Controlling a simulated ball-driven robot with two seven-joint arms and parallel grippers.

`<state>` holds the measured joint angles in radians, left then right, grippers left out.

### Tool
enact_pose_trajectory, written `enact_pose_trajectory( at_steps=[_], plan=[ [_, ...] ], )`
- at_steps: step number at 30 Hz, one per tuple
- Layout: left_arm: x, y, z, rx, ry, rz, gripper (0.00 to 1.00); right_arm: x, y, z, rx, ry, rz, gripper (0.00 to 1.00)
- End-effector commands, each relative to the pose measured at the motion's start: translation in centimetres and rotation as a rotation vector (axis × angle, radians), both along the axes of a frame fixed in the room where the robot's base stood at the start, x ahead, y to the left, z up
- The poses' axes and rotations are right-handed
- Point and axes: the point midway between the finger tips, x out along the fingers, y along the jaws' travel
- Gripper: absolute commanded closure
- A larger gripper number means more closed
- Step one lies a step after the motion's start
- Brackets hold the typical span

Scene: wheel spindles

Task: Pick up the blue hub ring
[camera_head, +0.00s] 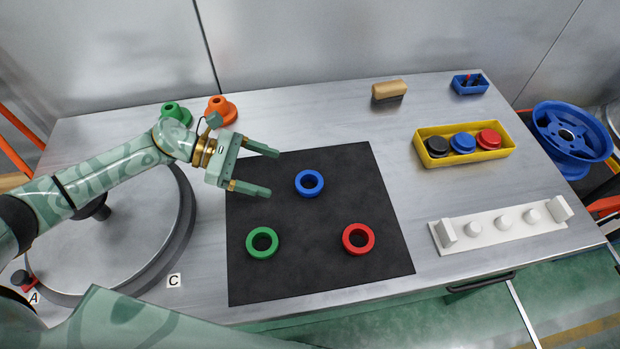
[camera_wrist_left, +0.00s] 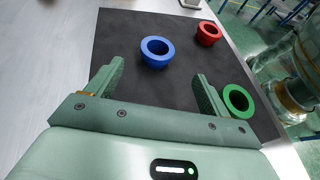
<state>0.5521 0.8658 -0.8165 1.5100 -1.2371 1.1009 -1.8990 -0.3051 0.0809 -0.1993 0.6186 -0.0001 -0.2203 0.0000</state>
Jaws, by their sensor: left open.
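The blue hub ring (camera_head: 309,190) lies flat on the black mat (camera_head: 335,280), near the middle of its upper half. It also shows in the left wrist view (camera_wrist_left: 157,58), ahead of and between the two fingers. My left gripper (camera_head: 273,172) is open and empty above the upper left part of the mat, to the left of the blue ring and apart from it. A green ring (camera_head: 263,254) and a red ring (camera_head: 358,246) lie lower on the mat. My right gripper is not seen.
A large round turntable (camera_head: 110,240) stands at the left. Green (camera_head: 176,112) and orange (camera_head: 221,109) flanged parts stand at the back. A yellow tray (camera_head: 420,150) with black, blue and red pieces and a white rack (camera_head: 503,226) with pegs are on the right. The mat around the rings is clear.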

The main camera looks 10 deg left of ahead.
Motion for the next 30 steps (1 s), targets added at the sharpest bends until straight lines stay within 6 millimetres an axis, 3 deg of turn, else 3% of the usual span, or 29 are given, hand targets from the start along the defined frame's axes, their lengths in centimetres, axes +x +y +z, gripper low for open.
enact_pose_trajectory(
  at_steps=[3, 6, 13, 19, 29, 30],
  plan=[
    [0.4, -2.7, -1.0, -0.003, -0.001, -0.001, 0.19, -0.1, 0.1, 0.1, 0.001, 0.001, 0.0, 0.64],
    [0.6, -4.1, -1.7, -0.001, -0.002, 0.0, 0.19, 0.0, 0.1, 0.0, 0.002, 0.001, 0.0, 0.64],
    [1.0, -5.9, -2.5, -0.001, -0.001, 0.001, 0.19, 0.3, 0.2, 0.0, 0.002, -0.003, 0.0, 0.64],
    [1.7, -8.9, -3.8, -0.001, -0.001, 0.001, 0.19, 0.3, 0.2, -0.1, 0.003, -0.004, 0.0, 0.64],
    [1.7, -9.8, -4.2, 0.001, -0.001, 0.001, 0.19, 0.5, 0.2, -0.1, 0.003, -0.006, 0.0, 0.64],
    [1.7, -9.8, -4.2, 0.001, -0.001, 0.001, 0.3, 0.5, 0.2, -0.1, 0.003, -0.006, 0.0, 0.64]
  ],
)
